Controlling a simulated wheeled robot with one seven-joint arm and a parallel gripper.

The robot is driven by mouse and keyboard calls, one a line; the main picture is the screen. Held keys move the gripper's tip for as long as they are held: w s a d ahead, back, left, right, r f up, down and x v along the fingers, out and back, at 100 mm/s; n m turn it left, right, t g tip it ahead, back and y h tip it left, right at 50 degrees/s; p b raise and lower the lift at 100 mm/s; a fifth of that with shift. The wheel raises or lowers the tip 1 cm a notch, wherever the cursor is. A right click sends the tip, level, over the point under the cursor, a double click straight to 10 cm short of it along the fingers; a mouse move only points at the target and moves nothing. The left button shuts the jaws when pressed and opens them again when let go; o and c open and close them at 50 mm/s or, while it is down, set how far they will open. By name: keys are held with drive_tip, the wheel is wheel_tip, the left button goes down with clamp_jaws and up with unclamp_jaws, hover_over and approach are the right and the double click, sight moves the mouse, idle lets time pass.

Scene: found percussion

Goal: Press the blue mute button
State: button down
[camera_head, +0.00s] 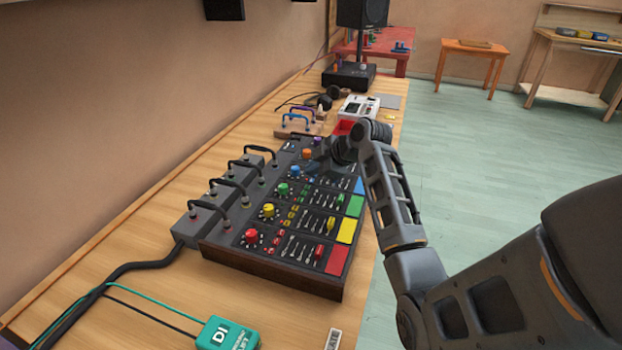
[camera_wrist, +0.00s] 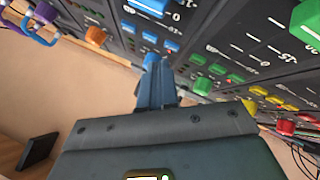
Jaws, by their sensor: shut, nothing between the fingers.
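The mixing desk (camera_head: 225,258) lies on the wooden bench, with channels in red, yellow, green, blue and further colours. In the head view the blue channel shows its knob (camera_head: 295,171) and blue end patch (camera_head: 358,186); my gripper and wrist partly cover its row. In the wrist view small blue buttons (camera_wrist: 150,37) sit in a row on the panel, a red light beside one. Which one is the mute button I cannot read. My gripper (camera_wrist: 158,62) is shut and empty, its fingertips close to the blue buttons and blue knob. Contact cannot be made out.
Several black cable loops (camera_head: 228,190) rise along the desk's back edge. A green DI box (camera_head: 228,334) is at the near end.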

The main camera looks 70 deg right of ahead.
wheel_tip(320, 180, up, 6)
drive_tip(key=p, duration=0.4)
idle(0.3)
